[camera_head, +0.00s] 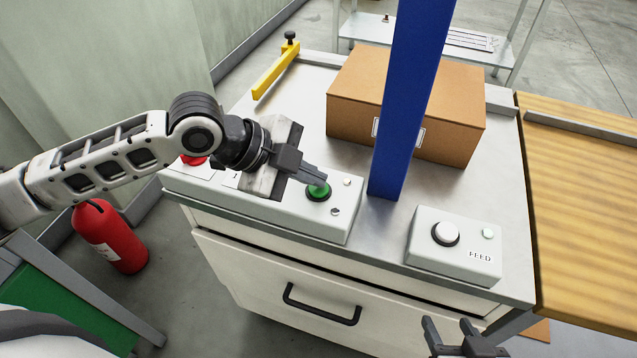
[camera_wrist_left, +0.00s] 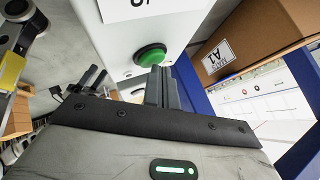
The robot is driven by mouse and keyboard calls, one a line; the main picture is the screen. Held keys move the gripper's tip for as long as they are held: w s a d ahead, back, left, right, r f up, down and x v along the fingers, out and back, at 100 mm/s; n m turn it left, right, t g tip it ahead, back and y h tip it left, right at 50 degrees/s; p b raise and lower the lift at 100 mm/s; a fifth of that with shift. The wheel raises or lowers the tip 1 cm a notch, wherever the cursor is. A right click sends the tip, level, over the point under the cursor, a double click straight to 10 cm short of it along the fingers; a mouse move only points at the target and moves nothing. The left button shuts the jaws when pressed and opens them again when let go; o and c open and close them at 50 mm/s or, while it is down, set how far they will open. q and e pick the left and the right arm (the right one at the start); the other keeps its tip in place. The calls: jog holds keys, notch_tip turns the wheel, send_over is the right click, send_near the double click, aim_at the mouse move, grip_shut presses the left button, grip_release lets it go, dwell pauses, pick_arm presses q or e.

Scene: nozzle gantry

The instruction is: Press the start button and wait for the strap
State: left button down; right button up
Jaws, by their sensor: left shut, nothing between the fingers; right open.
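The green start button (camera_head: 318,191) sits on the long white control box (camera_head: 290,220) at the front of the metal table. My left gripper (camera_head: 322,181) is shut and empty, its fingertips right at the button. In the left wrist view the closed fingers (camera_wrist_left: 162,88) point at the green button (camera_wrist_left: 150,54); I cannot tell whether it is pressed in. A cardboard box (camera_head: 400,95) with a label stands behind the blue post (camera_head: 405,100). No strap can be made out. My right gripper (camera_head: 452,338) is open and empty at the bottom edge, in front of the table.
A white feed box (camera_head: 455,262) with a white button (camera_head: 445,233) stands at the front right. A red button (camera_head: 193,160) is partly hidden behind my left arm. A wooden surface (camera_head: 580,200) lies at the right. A yellow bar (camera_head: 275,72) stands at the back left.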

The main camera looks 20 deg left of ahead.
aim_at(311, 188)
pick_arm(q)
jog(key=shift+f, duration=0.25)
jog(key=shift+r, duration=0.1)
dwell(0.3)
jog(key=shift+r+p, duration=0.9)
jog(key=shift+p, duration=0.25)
notch_tip(311, 188, up, 5)
jog(key=p, duration=0.5)
jog(key=shift+r, duration=0.1)
